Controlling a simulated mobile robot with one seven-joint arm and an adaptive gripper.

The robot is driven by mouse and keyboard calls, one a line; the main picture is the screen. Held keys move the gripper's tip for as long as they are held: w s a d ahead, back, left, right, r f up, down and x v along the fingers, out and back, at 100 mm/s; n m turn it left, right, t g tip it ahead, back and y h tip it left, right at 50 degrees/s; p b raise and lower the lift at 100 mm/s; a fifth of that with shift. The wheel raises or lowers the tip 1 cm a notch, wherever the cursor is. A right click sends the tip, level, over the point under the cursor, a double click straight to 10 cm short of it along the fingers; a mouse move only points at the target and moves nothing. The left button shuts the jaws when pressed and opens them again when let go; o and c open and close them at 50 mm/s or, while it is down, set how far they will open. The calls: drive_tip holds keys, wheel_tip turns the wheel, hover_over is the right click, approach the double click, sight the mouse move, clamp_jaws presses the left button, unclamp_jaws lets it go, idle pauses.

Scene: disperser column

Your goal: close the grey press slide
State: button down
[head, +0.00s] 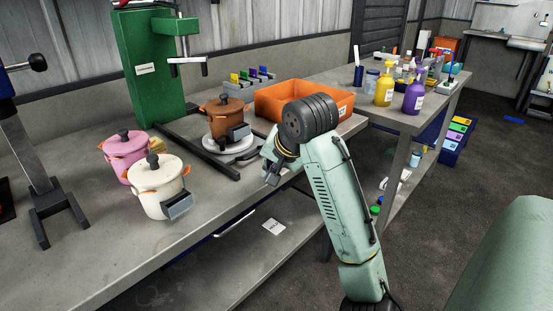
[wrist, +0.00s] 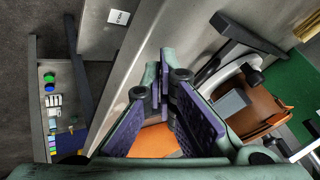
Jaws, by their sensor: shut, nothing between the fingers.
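The green press column (head: 150,65) stands on the workbench, with dark legs reaching forward. A grey slide plate with a round top (head: 222,148) sits between the legs, pulled out toward the bench's front, and bears a brown lidded pot (head: 221,121). The plate (wrist: 215,75) and pot (wrist: 262,112) also show at the right of the wrist view. My gripper (head: 272,178) is just right of the plate, near the front edge of the bench, pointing down. Its fingers (wrist: 158,82) are shut and empty. I cannot tell whether they touch the plate.
An orange crate (head: 290,98) stands behind my gripper. Bottles (head: 414,95) stand on the right-hand table. The front bench strip is clear.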

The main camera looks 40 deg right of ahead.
drive_tip(key=shift+w+a+p, duration=0.15)
drive_tip(key=shift+w+a, duration=0.1)
drive_tip(key=shift+w, duration=0.45)
drive_tip(key=shift+w+a+p, duration=0.15)
drive_tip(key=shift+w+a, duration=0.1)
drive_tip(key=shift+w, duration=0.45)
drive_tip(key=shift+w+a+p, duration=0.15)
drive_tip(key=shift+w+a, duration=0.1)
drive_tip(key=shift+w, duration=0.45)
